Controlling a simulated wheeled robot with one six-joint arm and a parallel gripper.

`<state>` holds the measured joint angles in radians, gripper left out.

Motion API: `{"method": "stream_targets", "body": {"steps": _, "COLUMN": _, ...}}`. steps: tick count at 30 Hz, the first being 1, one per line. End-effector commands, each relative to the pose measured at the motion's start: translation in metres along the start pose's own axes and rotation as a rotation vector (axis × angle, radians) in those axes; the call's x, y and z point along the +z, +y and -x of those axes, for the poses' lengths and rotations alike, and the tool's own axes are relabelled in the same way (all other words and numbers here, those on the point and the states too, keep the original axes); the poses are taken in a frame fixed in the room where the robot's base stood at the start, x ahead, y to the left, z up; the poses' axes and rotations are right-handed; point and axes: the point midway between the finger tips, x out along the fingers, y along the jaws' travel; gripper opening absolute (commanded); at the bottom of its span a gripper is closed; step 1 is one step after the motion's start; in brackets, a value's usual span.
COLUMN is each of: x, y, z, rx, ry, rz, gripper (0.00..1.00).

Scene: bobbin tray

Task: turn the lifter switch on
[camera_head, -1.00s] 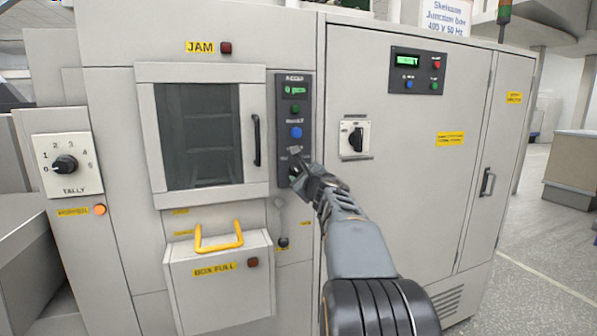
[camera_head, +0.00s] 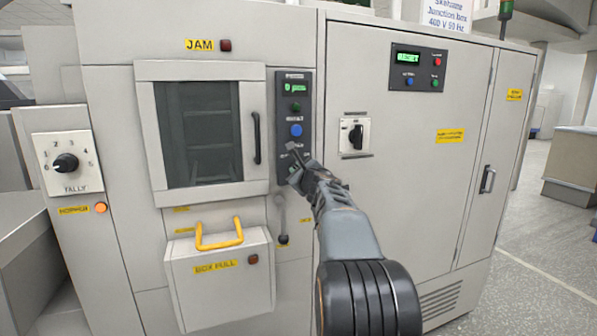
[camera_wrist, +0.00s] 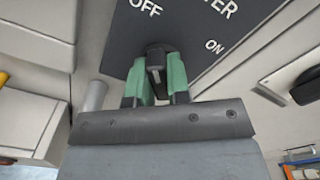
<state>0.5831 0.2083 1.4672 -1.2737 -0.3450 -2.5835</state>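The lifter switch is a small black knob (camera_wrist: 157,62) on a dark panel (camera_wrist: 190,35), which shows OFF at upper left and ON at right in the wrist view. The knob stands between my two green fingertips, which appear to press its sides, and its upper end leans toward OFF. My gripper (camera_wrist: 160,80) seems shut on it. In the head view my gripper (camera_head: 296,166) is at the bottom of the dark control strip (camera_head: 286,80) and hides the knob there.
A blue button (camera_head: 296,130) and a green button (camera_head: 295,107) sit above my gripper. A door with a black handle (camera_head: 257,139) is at left, and a black rotary switch (camera_head: 355,137) at right. A lever (camera_head: 282,220) and a yellow-handled box (camera_head: 220,285) are below.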

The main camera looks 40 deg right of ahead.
Motion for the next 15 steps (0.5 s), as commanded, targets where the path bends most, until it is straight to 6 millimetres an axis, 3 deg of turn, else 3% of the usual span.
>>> {"method": "stream_targets", "body": {"steps": 4, "x": 0.0, "y": 0.0001, "z": 0.0001, "rx": 0.0, "ry": 0.0, "rz": 0.0, "gripper": 0.0}}
{"method": "stream_targets", "body": {"steps": 15, "x": -0.0001, "y": 0.0001, "z": 0.0001, "rx": 0.0, "ry": 0.0, "rz": -0.052, "gripper": 0.0}}
